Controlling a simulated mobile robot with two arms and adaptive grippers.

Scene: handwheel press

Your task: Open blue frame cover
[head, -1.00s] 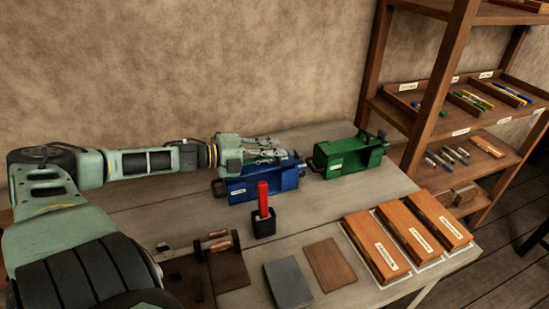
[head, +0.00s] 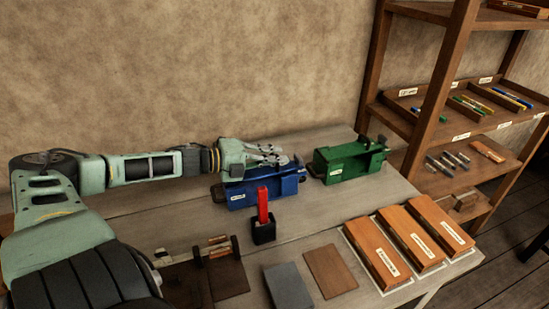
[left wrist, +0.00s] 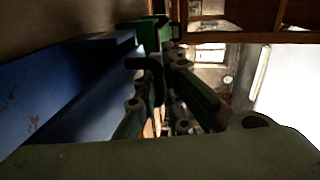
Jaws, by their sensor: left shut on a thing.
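The blue frame (head: 265,192) stands on the table, long side toward me, with a white label on its front. My left gripper (head: 283,160) lies across its top from the left and is shut at the blue frame cover, near its right end. The gripper hides most of the cover, and the exact grip is hard to see. In the left wrist view, the blue surface (left wrist: 60,95) fills the left side, and a dark handle-like part (left wrist: 150,68) shows by the fingers. The cover looks down. My right gripper is out of view.
A green frame (head: 348,162) stands just right of the blue one. A black holder (head: 263,231) with a red object (head: 262,203) stands in front. Labelled wooden blocks (head: 385,254) lie at the right front. A wooden shelf (head: 440,95) rises at the right, and a wall is behind.

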